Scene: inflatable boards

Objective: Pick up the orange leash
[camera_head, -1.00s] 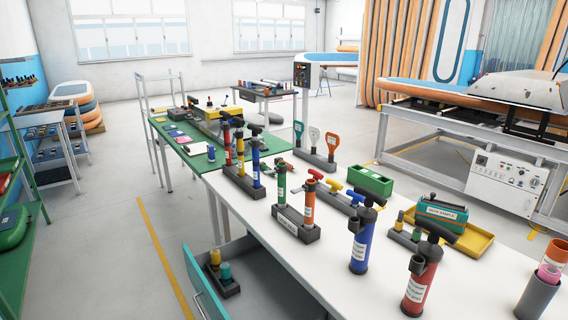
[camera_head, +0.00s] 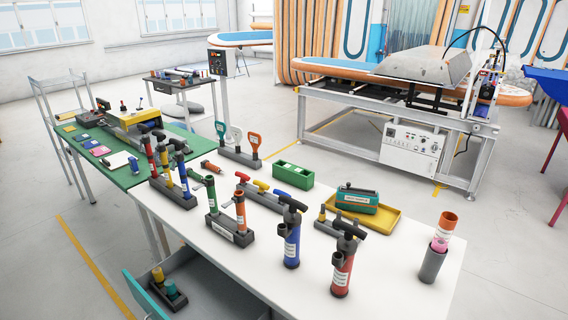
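I cannot make out anything that is clearly an orange leash. Orange things in view are an orange-handled tool (camera_head: 254,141) upright in a dark rack, and an orange tube (camera_head: 447,226) with a white label. The tube stands with a pink one (camera_head: 439,241) in a dark grey cup (camera_head: 432,264) at the right end of the white table (camera_head: 400,275). A small orange-red piece (camera_head: 209,166) lies near the table's far left edge; its kind is unclear. Neither of my grippers is in view.
Blue (camera_head: 292,236) and red (camera_head: 343,265) pumps stand at the table's front. A yellow tray (camera_head: 378,222) holds a teal box (camera_head: 357,199); a green box (camera_head: 293,175) sits behind. A drawer (camera_head: 143,296) is open at the lower left. Floor on the right is clear.

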